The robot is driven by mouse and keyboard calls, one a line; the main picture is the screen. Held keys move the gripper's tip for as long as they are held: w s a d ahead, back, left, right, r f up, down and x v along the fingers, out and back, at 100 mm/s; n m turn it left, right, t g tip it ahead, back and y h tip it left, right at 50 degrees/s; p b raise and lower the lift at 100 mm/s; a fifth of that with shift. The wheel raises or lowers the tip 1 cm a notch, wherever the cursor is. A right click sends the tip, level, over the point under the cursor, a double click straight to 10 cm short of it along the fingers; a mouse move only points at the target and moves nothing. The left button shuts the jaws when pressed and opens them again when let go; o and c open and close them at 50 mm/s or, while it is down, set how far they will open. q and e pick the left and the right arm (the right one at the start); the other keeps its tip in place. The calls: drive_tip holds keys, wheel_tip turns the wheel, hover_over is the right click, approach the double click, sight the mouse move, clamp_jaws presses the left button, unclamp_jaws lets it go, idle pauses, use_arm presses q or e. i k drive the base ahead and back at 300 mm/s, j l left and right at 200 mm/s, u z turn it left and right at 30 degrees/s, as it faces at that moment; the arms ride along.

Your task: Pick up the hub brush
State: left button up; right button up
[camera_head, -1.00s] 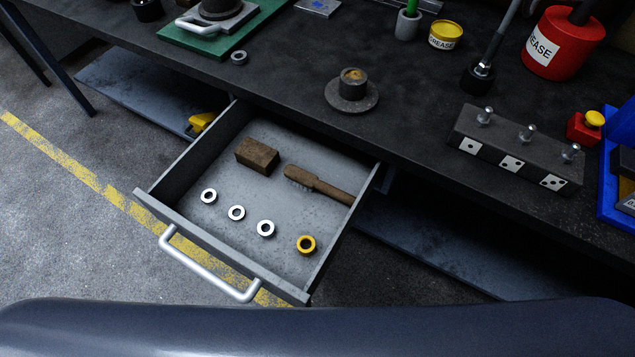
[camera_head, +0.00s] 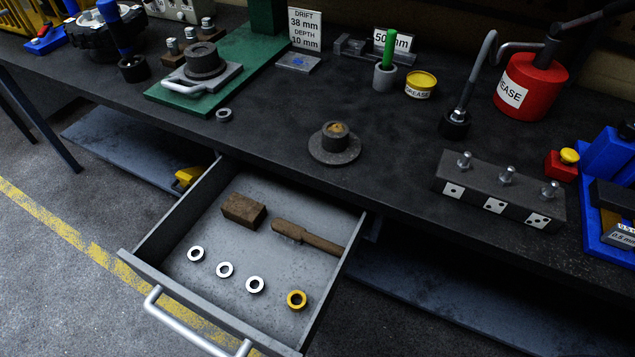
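The hub brush (camera_head: 308,237) has a brown wooden handle and lies in the open drawer (camera_head: 330,287), toward its right rear side. Neither of my grippers is in view, and nothing touches the brush.
A brown block (camera_head: 243,210) lies left of the brush. The dark workbench (camera_head: 270,130) overhangs behind, with a flanged hub (camera_head: 335,143) and a studded block (camera_head: 499,196) on top.

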sight(292, 233)
drive_tip(key=k+l, duration=0.2)
drive_tip(key=l, duration=0.2)
drive_tip(key=k+l+u, duration=0.15)
drive_tip(key=l, duration=0.2)
drive_tip(key=k+l, duration=0.2)
drive_tip(key=l, duration=0.2)
drive_tip(key=k+l+u, duration=0.1)
drive_tip(key=l, duration=0.25)
drive_tip(key=k, duration=0.1)
